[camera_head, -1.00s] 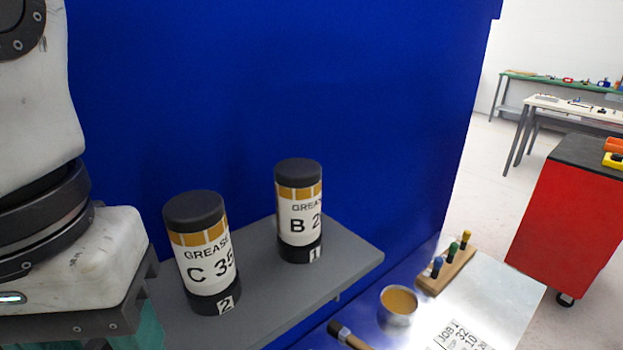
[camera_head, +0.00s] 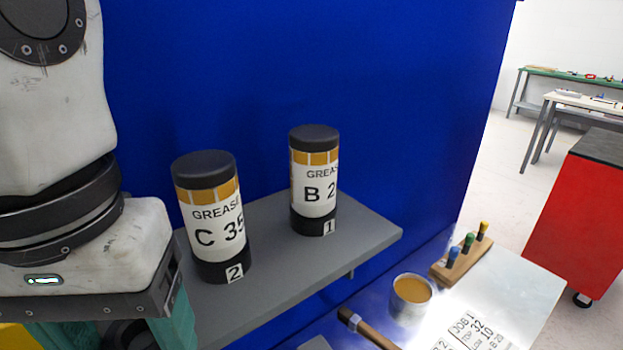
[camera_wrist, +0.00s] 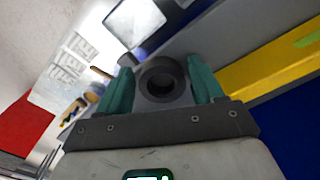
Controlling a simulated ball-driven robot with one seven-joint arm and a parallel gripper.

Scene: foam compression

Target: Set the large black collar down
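The large black collar (camera_wrist: 161,79) shows as a thick dark ring with a round hole in the wrist view. It sits between the two teal fingers of my gripper (camera_wrist: 162,84), one finger close against each side. My gripper appears shut on it. In the head view, only the upper part of a teal finger shows at the lower left, below my white wrist; the fingertips and the collar are out of that picture.
Grease cartridges C (camera_head: 212,217) and B (camera_head: 315,180) stand upright on a grey shelf (camera_head: 290,268) against a blue panel. A tin (camera_head: 411,298), a brush (camera_head: 366,327), a wooden marker block (camera_head: 462,262) and a job sheet (camera_head: 478,330) lie right. A yellow bar (camera_wrist: 270,75) runs beside my gripper.

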